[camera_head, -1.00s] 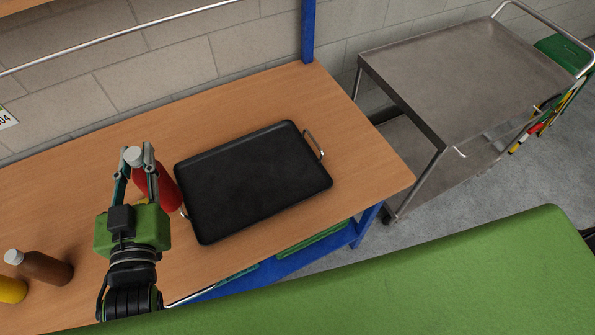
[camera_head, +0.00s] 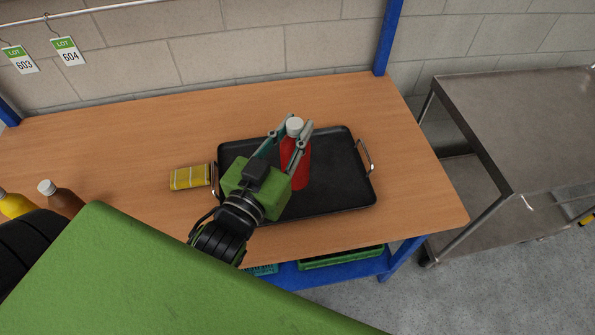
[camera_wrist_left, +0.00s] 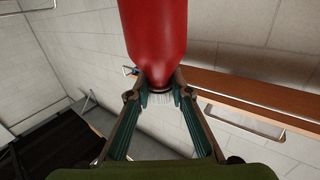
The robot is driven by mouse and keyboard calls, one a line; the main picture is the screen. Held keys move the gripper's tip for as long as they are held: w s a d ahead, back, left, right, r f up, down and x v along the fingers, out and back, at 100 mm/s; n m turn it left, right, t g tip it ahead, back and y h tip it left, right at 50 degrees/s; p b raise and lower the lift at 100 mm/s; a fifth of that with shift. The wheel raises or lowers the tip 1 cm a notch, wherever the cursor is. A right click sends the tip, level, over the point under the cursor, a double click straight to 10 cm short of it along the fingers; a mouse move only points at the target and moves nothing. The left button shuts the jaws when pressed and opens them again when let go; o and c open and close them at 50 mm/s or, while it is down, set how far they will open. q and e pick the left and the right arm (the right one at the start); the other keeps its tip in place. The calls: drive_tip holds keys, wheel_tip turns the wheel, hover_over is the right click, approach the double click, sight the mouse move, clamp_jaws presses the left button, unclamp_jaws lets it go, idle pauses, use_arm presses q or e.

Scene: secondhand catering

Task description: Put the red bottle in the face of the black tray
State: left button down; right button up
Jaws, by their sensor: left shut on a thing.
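The red bottle (camera_head: 301,166) with a white cap is upright over the black tray (camera_head: 338,189). My left gripper (camera_head: 289,135) is shut on the bottle near its neck, just below the cap. In the left wrist view the red bottle (camera_wrist_left: 156,40) sits between the two fingers of my left gripper (camera_wrist_left: 160,92). The bottle's base is partly hidden by the gripper, so I cannot tell whether it touches the tray. The tray lies flat on the wooden table and has metal handles at its ends. My right gripper is not in view.
A yellow patterned object (camera_head: 190,177) lies left of the tray on the wooden table (camera_head: 130,120). A brown bottle (camera_head: 66,202) and a yellow bottle (camera_head: 15,206) are at far left. A metal trolley (camera_head: 530,120) stands to the right. The table behind the tray is clear.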

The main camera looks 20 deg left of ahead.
use_arm(q)
drive_tip(key=shift+d+r+h, duration=0.1)
drive_tip(key=shift+d+h, duration=0.2)
drive_tip(key=w+f+b, duration=0.1)
drive_tip(key=b, duration=0.1)
drive_tip(key=w+f+b, duration=0.1)
drive_tip(key=b, duration=0.1)
drive_tip(key=shift+d+b, duration=0.3)
drive_tip(key=w+f+p, duration=0.2)
drive_tip(key=w+f, duration=0.9)
drive_tip(key=w, duration=0.1)
drive_tip(key=shift+d+f, duration=0.15)
drive_tip(key=shift+f, duration=0.15)
drive_tip(key=shift+f, duration=0.15)
drive_tip(key=c, duration=1.8)
unclamp_jaws()
